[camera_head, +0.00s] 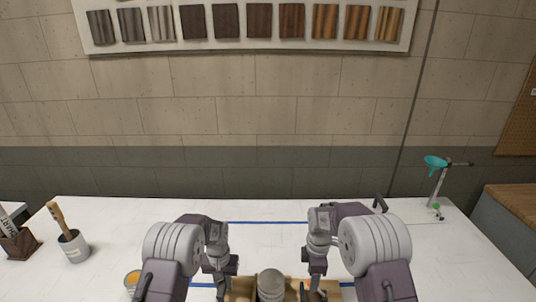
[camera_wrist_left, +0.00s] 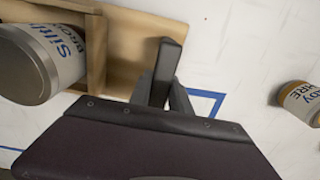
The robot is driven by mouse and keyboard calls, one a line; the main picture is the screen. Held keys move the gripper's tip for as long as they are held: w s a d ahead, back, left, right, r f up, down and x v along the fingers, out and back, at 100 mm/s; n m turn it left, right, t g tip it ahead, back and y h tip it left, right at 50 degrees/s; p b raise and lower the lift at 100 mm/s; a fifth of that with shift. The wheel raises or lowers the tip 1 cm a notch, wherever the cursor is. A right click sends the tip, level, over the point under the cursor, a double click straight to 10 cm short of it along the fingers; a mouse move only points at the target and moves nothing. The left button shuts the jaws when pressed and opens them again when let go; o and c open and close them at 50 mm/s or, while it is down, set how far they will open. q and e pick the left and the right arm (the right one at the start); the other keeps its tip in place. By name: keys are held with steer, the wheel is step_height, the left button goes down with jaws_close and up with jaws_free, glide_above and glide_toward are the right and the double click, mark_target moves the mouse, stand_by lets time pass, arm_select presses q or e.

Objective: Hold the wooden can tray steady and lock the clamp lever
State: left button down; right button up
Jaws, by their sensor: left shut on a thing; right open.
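The wooden can tray (camera_head: 239,289) is at the bottom edge of the head view, partly cut off and partly hidden by my grippers. A grey-lidded can (camera_head: 271,284) stands in it. In the left wrist view the tray (camera_wrist_left: 125,62) shows its pale floor and a divider beside the labelled can (camera_wrist_left: 27,72). My left gripper (camera_head: 221,291) is shut on the tray's side edge; its dark fingers (camera_wrist_left: 165,75) show there in the wrist view. My right gripper (camera_head: 314,292) is open at the tray's right part. I cannot make out the clamp lever.
An orange-topped can (camera_head: 132,279) stands left of my left arm; a labelled can also shows in the wrist view (camera_wrist_left: 300,100). A brush pot (camera_head: 73,246) is further left. A stand with a teal funnel (camera_head: 436,163) is at the back right. The white table (camera_head: 270,240) behind the tray is clear.

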mark_target(322, 292)
steer(key=shift+f, duration=2.1)
jaws_close()
steer(key=shift+d+r, duration=0.25)
steer(key=shift+d, duration=0.3)
steer(key=shift+d+r, duration=0.25)
steer(key=shift+d, duration=0.25)
steer(key=shift+s+d, duration=0.1)
steer(key=shift+d, duration=0.05)
steer(key=shift+d+r, duration=0.3)
steer(key=shift+d, duration=0.55)
